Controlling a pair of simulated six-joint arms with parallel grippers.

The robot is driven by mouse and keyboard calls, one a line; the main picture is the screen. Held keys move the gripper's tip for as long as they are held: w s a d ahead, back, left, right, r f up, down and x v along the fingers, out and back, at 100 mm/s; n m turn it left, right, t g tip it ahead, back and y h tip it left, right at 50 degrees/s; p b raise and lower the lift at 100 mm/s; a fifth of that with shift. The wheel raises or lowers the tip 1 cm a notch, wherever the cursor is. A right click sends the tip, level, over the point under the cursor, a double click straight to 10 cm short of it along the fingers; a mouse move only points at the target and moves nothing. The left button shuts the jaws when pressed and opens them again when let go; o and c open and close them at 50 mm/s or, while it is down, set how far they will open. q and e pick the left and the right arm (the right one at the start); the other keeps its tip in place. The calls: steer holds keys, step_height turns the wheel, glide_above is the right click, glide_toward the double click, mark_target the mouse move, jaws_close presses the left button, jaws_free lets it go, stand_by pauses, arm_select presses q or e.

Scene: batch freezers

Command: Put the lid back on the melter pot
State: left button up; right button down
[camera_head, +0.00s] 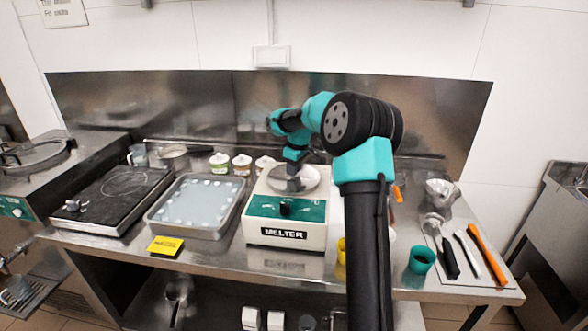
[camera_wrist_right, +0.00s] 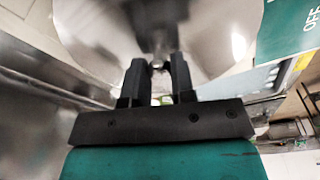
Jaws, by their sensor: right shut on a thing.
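The melter (camera_head: 286,220) is a white box with a green front panel and a black MELTER label, in the middle of the counter. A shiny round metal lid (camera_head: 311,178) is over its top in the head view; it also fills the top of the right wrist view (camera_wrist_right: 100,40). My right gripper (camera_head: 293,185) is above the melter, and in the right wrist view its two black fingers (camera_wrist_right: 158,66) are shut on the lid's small knob. Whether the lid rests on the pot or hovers is hard to tell. The pot opening is hidden. My left gripper is not in view.
A metal tray with white pieces (camera_head: 160,223) and a black cooktop (camera_head: 83,209) stand left of the melter. Small jars (camera_head: 241,164) are behind. A green cup (camera_head: 420,261), a metal bowl (camera_head: 441,192) and several tools (camera_head: 486,253) are to the right. A yellow note (camera_head: 165,246) lies in front.

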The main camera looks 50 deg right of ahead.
steer(key=shift+c, duration=2)
jaws_free()
steer(key=shift+r, duration=0.1)
steer(key=shift+r, duration=3.45)
steer(key=shift+c, duration=0.2)
jaws_close()
steer(key=shift+f, duration=2.75)
